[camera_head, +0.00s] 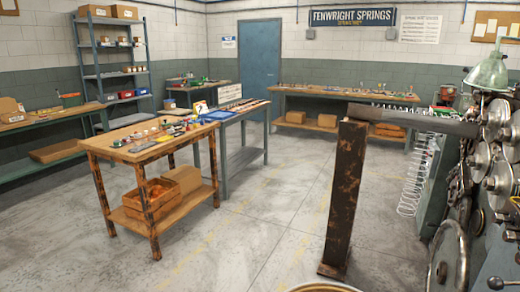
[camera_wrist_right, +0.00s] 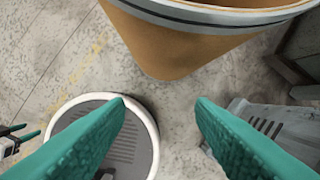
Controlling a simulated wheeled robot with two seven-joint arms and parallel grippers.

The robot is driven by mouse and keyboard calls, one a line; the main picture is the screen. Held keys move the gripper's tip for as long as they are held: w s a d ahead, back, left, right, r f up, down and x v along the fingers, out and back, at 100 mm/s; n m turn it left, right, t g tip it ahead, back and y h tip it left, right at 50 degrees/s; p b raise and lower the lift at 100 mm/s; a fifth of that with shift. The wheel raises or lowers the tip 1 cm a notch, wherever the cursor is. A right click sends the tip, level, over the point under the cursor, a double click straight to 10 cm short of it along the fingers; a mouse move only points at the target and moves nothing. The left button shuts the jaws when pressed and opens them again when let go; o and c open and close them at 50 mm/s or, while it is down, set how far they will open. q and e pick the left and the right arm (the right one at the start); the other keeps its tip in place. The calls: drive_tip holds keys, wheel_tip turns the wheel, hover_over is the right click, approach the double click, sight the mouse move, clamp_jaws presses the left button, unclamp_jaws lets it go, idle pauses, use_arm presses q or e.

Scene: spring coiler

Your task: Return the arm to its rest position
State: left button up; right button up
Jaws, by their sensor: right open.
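My right gripper (camera_wrist_right: 162,105) shows in the right wrist view. Its two teal fingers are wide apart with nothing between them, above the grey floor. A gripper with teal tips, which looks like my left one (camera_wrist_right: 22,138), shows small at the left edge of that view. It is partly cut off, so I cannot tell whether its fingers are apart. Neither gripper shows in the head view.
A tan drum (camera_wrist_right: 190,45) stands just beyond my right fingers; its rim (camera_head: 325,288) shows in the head view. A rusty post (camera_head: 345,200) stands behind it. The coiling machine (camera_head: 480,190) fills the right. A wooden workbench (camera_head: 135,154) stands left; floor between is clear.

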wheel_tip(320, 180, down, 11)
drive_tip(key=s, duration=0.1)
drive_tip(key=s+d+f+g, duration=0.2)
drive_tip(key=s+d+f, duration=0.1)
drive_tip(key=s+f, duration=1.5)
wheel_tip(320, 180, down, 3)
drive_tip(key=shift+s+r, duration=0.1)
drive_tip(key=shift+s, duration=0.1)
drive_tip(key=shift+d, duration=0.1)
drive_tip(key=shift+c, duration=1.3)
drive_tip(key=shift+n, duration=0.3)
drive_tip(key=shift+c, duration=0.2)
